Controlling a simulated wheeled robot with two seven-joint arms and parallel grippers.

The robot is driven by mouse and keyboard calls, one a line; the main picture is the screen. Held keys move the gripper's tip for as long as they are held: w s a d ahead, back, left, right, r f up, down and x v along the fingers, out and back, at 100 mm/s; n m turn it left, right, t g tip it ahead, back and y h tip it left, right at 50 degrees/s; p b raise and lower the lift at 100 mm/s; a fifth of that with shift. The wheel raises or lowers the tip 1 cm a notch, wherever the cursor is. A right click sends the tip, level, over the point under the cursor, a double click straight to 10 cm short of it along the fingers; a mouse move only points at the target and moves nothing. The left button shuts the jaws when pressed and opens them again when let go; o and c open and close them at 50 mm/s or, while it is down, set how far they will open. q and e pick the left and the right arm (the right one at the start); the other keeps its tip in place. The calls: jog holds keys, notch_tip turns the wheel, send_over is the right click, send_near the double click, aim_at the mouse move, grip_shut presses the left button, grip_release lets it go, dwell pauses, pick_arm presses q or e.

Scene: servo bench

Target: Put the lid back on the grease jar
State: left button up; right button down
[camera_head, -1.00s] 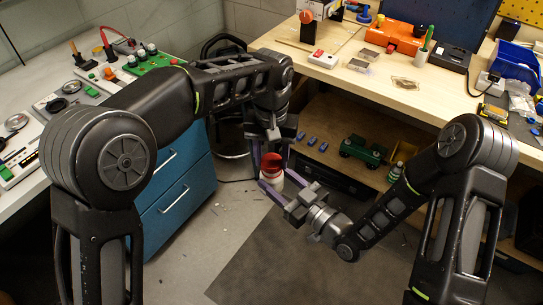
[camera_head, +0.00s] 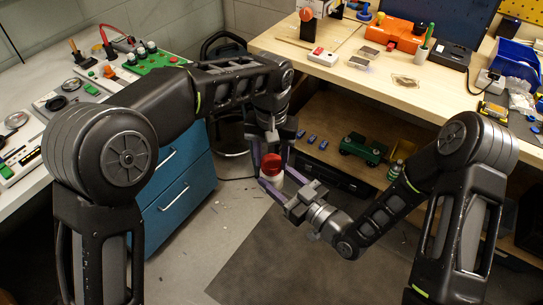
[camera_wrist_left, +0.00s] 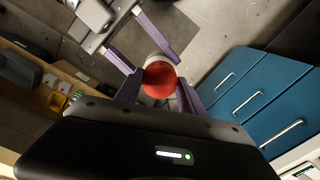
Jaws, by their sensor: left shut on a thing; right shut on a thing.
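The grease jar (camera_head: 271,183) has a white body and is held in the air between my two grippers. Its red lid (camera_head: 271,165) sits on top of the white body; whether it is fully seated I cannot tell. My left gripper (camera_head: 269,152) comes down from above and is shut on the red lid. My right gripper (camera_head: 273,185) comes from the lower right and is shut on the white jar body. In the left wrist view the round red lid (camera_wrist_left: 159,80) lies between the left fingers, with the white jar (camera_wrist_left: 158,60) partly hidden behind it.
A blue drawer cabinet (camera_head: 180,185) stands left of the jar. A wooden bench (camera_head: 400,92) with tools is behind, with a lower shelf (camera_head: 335,130) holding a green toy-like vehicle (camera_head: 362,149). Below the jar is open floor with a dark mat (camera_head: 290,255).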

pick_arm(q)
jog(key=m, duration=0.5)
jog(key=shift+m, duration=0.3)
jog(key=m, duration=0.5)
jog(key=shift+w+a, duration=0.1)
jog(key=m, duration=0.5)
jog(key=shift+m, duration=0.3)
jog(key=m, duration=0.8)
jog(key=shift+w, duration=0.1)
jog(key=m, duration=1.6)
jog(key=shift+d+m, duration=0.2)
jog(key=shift+m, duration=0.1)
jog(key=o, duration=1.3)
jog(key=shift+r, duration=2.2)
